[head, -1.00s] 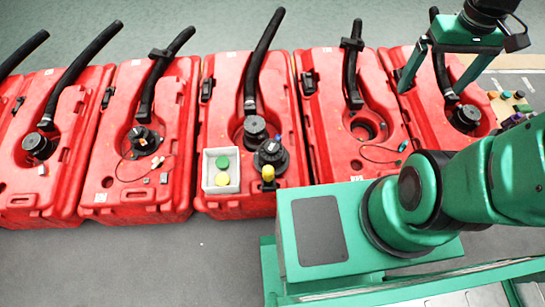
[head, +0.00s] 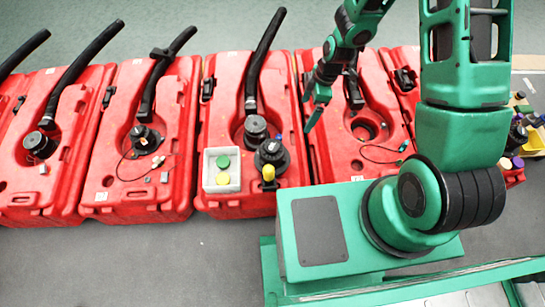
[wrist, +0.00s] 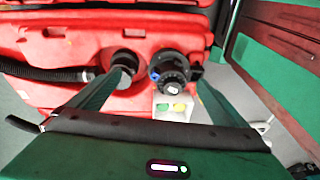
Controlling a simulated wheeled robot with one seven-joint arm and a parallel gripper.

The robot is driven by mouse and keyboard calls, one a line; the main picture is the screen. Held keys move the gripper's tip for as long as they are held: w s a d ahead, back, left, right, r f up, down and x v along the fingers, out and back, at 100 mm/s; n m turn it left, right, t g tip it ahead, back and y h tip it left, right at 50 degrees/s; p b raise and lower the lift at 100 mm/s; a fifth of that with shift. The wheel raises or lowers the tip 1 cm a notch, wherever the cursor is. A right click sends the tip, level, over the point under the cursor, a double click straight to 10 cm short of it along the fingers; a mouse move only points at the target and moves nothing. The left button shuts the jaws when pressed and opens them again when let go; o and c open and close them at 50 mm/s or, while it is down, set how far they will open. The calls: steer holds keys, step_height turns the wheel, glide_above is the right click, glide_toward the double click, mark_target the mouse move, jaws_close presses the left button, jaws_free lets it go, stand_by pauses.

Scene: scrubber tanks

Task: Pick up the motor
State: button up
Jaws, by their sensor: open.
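The motor (head: 271,155) is a black round unit with a yellow part at its front and a blue part at its side. It sits on the front part of a red tank (head: 291,105), beside a black cap (head: 255,129). My gripper (head: 315,108) is open and empty, above and to the right of the motor in the head view. In the wrist view the motor (wrist: 170,75) shows between my two spread green fingers (wrist: 163,80), farther off and apart from them. The motor's underside is hidden.
A white box (head: 221,182) with a green and a yellow button stands left of the motor. A black hose (head: 262,62) rises behind the cap. More red tanks (head: 130,180) stand on both sides. Grey floor (head: 150,260) in front is clear.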

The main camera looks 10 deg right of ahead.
mark_target(275, 144)
steer(key=s+a+f+n, duration=0.1)
steer(key=a+f, duration=0.2)
steer(key=s+a+f+n+y, duration=0.1)
steer(key=a+f, duration=0.2)
steer(key=f, duration=0.1)
steer(key=s+a+f+n, duration=0.1)
steer(key=a+f+n, duration=0.1)
steer(key=a+f, duration=0.1)
steer(key=shift+s+a+f+y, duration=0.2)
steer(key=shift+a+f+y, duration=0.1)
steer(key=shift+a+f, duration=0.15)
steer(key=shift+g, duration=0.3)
steer(key=x, duration=0.4)
steer(key=shift+a, duration=0.15)
steer(key=shift+s+x, duration=0.2)
steer(key=shift+x, duration=3.05)
steer(key=shift+a+r, duration=0.1)
steer(key=c, duration=2.1)
steer(key=shift+r, duration=0.1)
steer(key=shift+c, duration=0.2)
